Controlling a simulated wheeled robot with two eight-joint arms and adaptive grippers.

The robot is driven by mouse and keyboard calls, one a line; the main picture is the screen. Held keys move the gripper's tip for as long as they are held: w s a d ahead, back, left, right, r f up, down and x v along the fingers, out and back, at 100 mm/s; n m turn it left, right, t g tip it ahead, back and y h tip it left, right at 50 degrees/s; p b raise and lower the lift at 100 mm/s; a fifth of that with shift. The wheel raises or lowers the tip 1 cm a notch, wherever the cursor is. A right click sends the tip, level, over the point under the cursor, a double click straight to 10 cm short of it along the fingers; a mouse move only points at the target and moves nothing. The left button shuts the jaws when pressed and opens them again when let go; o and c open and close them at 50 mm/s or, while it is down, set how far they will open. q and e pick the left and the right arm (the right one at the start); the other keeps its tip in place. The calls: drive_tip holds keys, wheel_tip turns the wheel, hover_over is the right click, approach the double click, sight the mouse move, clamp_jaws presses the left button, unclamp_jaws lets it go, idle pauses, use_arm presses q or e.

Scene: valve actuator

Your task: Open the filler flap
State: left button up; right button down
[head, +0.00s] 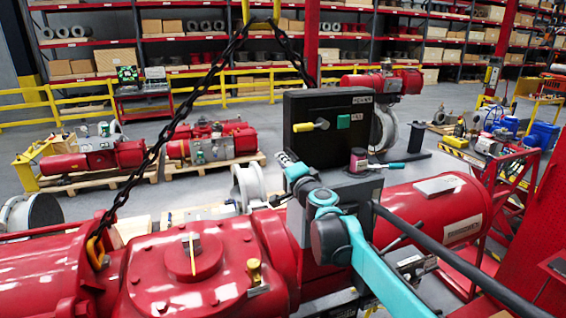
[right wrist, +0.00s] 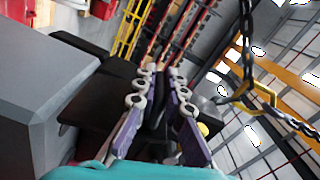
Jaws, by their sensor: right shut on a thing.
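A black control box (head: 328,128) with a yellow handle (head: 311,125) and a green button (head: 343,121) stands on the red valve actuator (head: 190,270). No part is clearly marked as the filler flap, and I cannot tell which one it is. My right gripper (head: 284,160) is at the lower left of the box, its teal arm coming from the lower right. In the right wrist view, the fingers of my right gripper (right wrist: 160,80) are close together by a dark block (right wrist: 105,105). They are shut on a dark part, mostly hidden between them. My left gripper is not in view.
A black chain (head: 215,70) hangs from a yellow hook above and runs down to the actuator's left and behind the box. A red cylinder (head: 440,210) extends right. A small spool (head: 357,160) stands beside the box. Red actuators on pallets (head: 210,140) are behind.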

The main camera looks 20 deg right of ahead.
drive_tip(key=c, duration=1.6)
unclamp_jaws()
drive_tip(key=shift+s, duration=0.1)
drive_tip(key=s, duration=1.2)
drive_tip(key=shift+d, duration=0.25)
